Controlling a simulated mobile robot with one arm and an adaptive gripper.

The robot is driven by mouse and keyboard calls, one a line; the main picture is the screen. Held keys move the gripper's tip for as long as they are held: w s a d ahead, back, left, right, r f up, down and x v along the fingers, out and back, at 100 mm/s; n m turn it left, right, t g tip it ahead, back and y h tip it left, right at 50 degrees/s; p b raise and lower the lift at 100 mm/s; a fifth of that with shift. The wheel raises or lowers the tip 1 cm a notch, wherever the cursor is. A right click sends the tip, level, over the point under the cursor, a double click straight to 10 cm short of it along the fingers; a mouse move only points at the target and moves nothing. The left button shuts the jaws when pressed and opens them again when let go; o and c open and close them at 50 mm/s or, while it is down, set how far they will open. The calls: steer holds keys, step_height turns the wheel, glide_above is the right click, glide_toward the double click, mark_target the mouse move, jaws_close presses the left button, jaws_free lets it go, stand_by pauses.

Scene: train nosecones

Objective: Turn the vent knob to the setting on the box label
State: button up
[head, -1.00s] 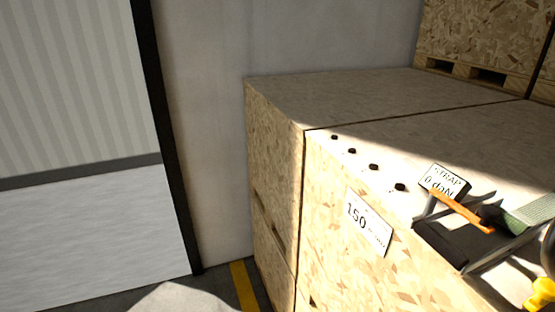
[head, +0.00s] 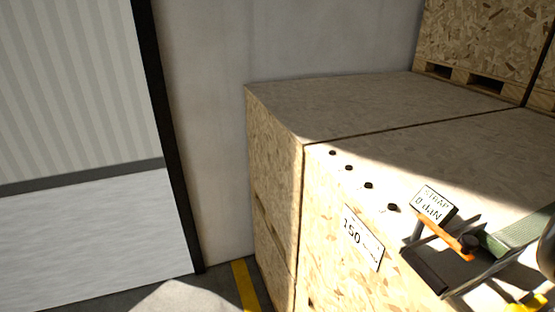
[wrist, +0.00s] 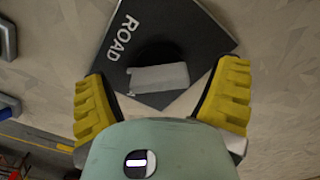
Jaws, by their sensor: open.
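In the wrist view a dark square plate (wrist: 197,28) carries the word ROAD. On it sits a round black knob with a light grey bar (wrist: 160,78) across its front. My gripper (wrist: 162,82) is open, its yellow fingers to the left and right of the bar with gaps on both sides. Any other setting words on the plate are hidden or out of view. In the head view a white label (head: 363,238) on the crate front reads 150, with small print I cannot read. A yellow part of my gripper shows at the bottom right edge.
A wooden crate (head: 330,268) fills the right. Along its top edge are several small black pieces (head: 368,185), a STRAP 0 daN display (head: 433,203), and a ratchet with an orange handle (head: 441,237). Floor with a yellow stripe (head: 244,287) lies left.

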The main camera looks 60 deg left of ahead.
steer(key=c, duration=1.2)
steer(key=shift+f+b, duration=0.25)
steer(key=shift+b, duration=0.65)
steer(key=m+b, duration=0.1)
steer(key=b, duration=0.3)
steer(key=shift+f, duration=0.25)
steer(key=b, duration=0.2)
steer(key=m+b, duration=0.1)
steer(key=b, duration=0.2)
steer(key=shift+s+r+m, duration=0.1)
steer(key=shift+r+m, duration=0.15)
steer(key=shift+m, duration=0.05)
steer(key=shift+r+m+b, duration=0.15)
steer(key=shift+m+b, duration=0.9)
steer(key=shift+m, duration=0.15)
steer(key=shift+r+m, duration=0.1)
steer(key=shift+m, duration=1.9)
